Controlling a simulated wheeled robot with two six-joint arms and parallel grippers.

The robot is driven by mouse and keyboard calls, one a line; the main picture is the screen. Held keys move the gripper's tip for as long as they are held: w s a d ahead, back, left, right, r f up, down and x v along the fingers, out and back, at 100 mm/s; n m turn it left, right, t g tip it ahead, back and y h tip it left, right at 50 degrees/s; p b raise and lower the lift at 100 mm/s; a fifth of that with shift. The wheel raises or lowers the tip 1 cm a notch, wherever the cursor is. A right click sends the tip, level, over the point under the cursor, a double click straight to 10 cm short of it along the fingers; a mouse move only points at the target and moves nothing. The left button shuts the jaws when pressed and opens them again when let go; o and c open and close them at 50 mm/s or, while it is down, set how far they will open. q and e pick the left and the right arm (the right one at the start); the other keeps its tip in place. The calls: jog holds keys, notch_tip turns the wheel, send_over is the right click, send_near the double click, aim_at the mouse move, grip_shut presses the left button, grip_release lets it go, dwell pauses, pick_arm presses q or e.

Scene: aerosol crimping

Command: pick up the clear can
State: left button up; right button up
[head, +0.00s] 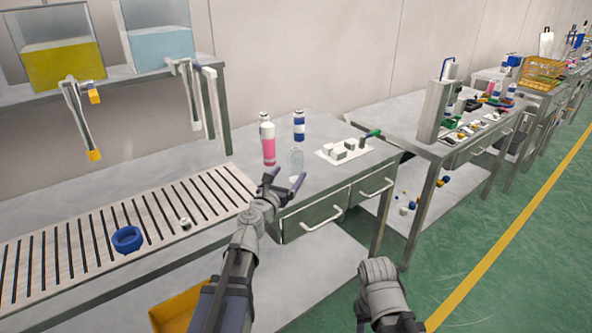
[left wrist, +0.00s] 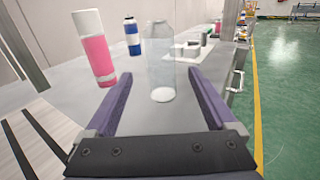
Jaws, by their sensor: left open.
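The clear can (head: 296,163) stands upright near the front edge of the grey bench in the head view. In the left wrist view the clear can (left wrist: 160,58) is straight ahead, seen between the two purple fingers, with a whitish base. My left gripper (head: 284,183) is open and empty, with its fingers spread just in front of the can. It also shows in the left wrist view (left wrist: 161,78). I cannot tell whether the fingertips reach the can's sides.
A pink can with a white top (head: 268,143) stands close left of the clear can. A blue-and-white can (head: 299,125) is behind. A white plate with small blocks (head: 325,153) lies right. A blue ring (head: 127,238) sits on the slatted section (head: 70,248) at left.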

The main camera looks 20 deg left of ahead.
aim_at(293, 169)
pick_arm(q)
jog(key=shift+w+d+f, duration=0.1)
jog(key=shift+w+d, duration=0.05)
jog(key=shift+w, duration=0.95)
jog(key=shift+w+d+f, duration=0.1)
jog(key=shift+w+d, duration=0.05)
jog(key=shift+w, duration=1)
jog(key=shift+w+d, duration=0.15)
jog(key=shift+w, duration=0.95)
jog(key=shift+s, duration=0.1)
grip_shut()
jog(key=shift+r, duration=0.1)
notch_tip(293, 169, up, 10)
jog(key=p, duration=0.9)
jog(key=shift+p, duration=0.4)
